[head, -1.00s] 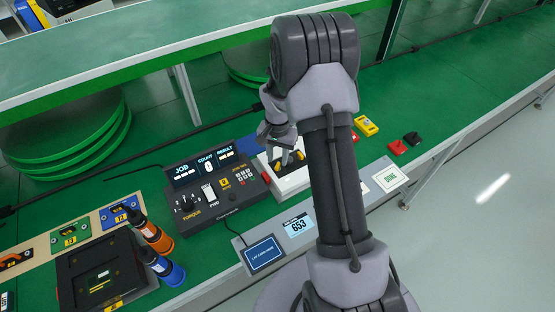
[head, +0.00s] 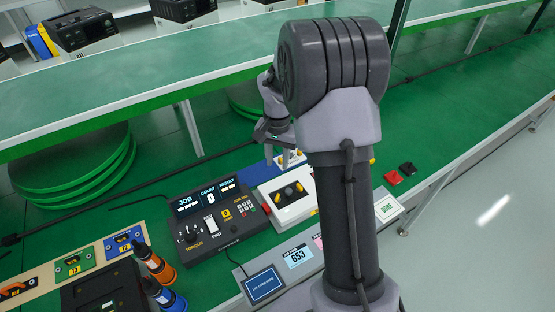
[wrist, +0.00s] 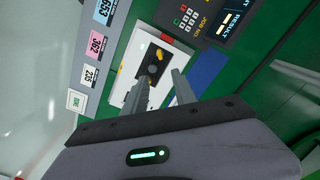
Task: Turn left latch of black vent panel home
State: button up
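The black vent panel (head: 291,193) lies in a white fixture (head: 292,213) right of the torque console. It also shows in the wrist view (wrist: 151,75), with a yellow latch (wrist: 164,54) at its top end and another yellow part (wrist: 142,72) along its left side. My gripper (head: 277,161) hangs above and behind the panel in the head view. In the wrist view my gripper (wrist: 160,90) has two fingers spread apart with nothing between them. The left finger covers the panel's lower part. I cannot tell the exact angle of either latch.
The torque console (head: 211,219) stands left of the fixture. Orange and blue bottle-like tools (head: 155,265) stand further left. A raised green shelf (head: 150,70) runs behind.

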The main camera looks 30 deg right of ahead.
aim_at(277, 198)
jog(key=f+b, duration=0.3)
jog(key=f, duration=0.6)
jog(key=f+b, duration=0.4)
jog(key=f, duration=0.4)
jog(key=shift+s+a+f, duration=0.15)
jog(key=shift+a+f, duration=0.05)
jog(key=shift+f, duration=0.15)
grip_shut()
